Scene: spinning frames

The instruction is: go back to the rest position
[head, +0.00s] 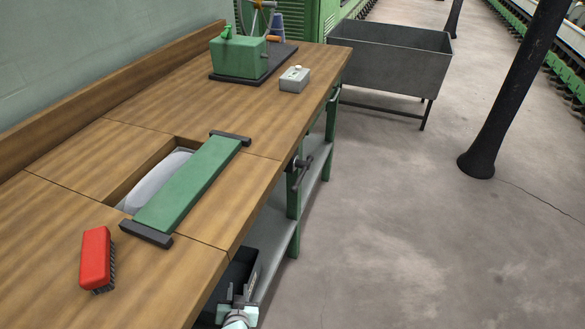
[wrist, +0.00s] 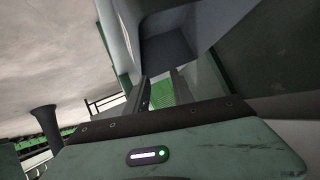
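My gripper (head: 238,291) shows at the bottom edge of the head view, beside the front of the wooden workbench (head: 80,150) and below its top. Its two fingers point up in the picture, with a gap between them and nothing seen in it. In the wrist view, the two dark fingers of my gripper (wrist: 160,88) stand apart, and a grey box-like shape (wrist: 172,48) lies beyond them. Most of my arm is out of the head view.
A dark bin (head: 243,266) sits by the lower shelf (head: 280,238), close to my gripper. A vise handle (head: 300,172) juts from the bench front. On top are a red brush (head: 96,258), green bar (head: 190,185), grey box (head: 294,79) and green machine (head: 238,57).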

